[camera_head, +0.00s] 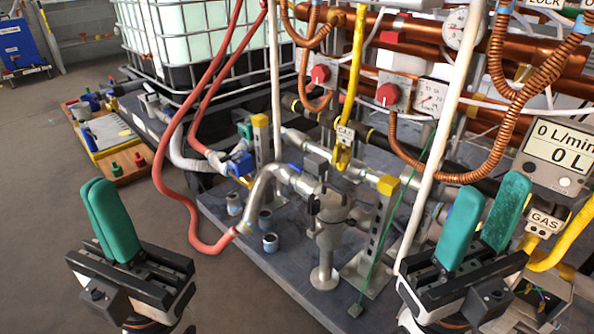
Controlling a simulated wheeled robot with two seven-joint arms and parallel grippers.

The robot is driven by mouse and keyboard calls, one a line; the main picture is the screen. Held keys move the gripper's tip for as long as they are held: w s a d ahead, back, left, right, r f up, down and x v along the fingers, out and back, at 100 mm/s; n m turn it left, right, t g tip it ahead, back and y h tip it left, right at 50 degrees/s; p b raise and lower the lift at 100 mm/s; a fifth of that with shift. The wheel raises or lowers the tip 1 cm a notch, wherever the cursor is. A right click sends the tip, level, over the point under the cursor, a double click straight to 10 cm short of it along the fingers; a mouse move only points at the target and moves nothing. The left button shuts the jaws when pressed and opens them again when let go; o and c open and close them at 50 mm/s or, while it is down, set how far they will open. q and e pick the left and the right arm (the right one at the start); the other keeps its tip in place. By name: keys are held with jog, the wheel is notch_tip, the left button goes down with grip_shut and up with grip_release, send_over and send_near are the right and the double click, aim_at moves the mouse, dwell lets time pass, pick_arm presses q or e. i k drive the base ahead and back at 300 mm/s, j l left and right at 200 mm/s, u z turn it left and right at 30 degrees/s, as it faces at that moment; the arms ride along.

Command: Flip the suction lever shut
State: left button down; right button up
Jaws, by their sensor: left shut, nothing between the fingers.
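No part is labelled as the suction lever, so I cannot tell for certain which one it is. A blue valve (241,164) with a yellowish handle beside it sits on the pipework left of centre. A small blue lever-like part (295,168) lies by the silver curved pipe (262,188), near the grey pump-like body (328,225). My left gripper (99,186) is at the lower left, green fingers together, shut and empty, apart from the pipework. My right gripper (491,186) is at the lower right, green fingers apart, open and empty, in front of the gas pipes.
A red hose (168,215) loops down left of centre to the grey platform (224,213). A white upright post (440,130) and copper hoses (497,70) crowd the right. A caged tank (205,45) stands behind. Bare floor (50,180) lies at left.

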aim_at(295, 166)
jog(key=z, duration=0.75)
jog(key=i+j+z, duration=0.1)
jog(key=j+z, duration=0.65)
jog(key=j, duration=0.15)
jog(key=j+z, duration=0.35)
jog(key=j, duration=0.15)
jog(key=j+z, duration=0.1)
jog(key=j, duration=0.95)
jog(key=k, duration=0.05)
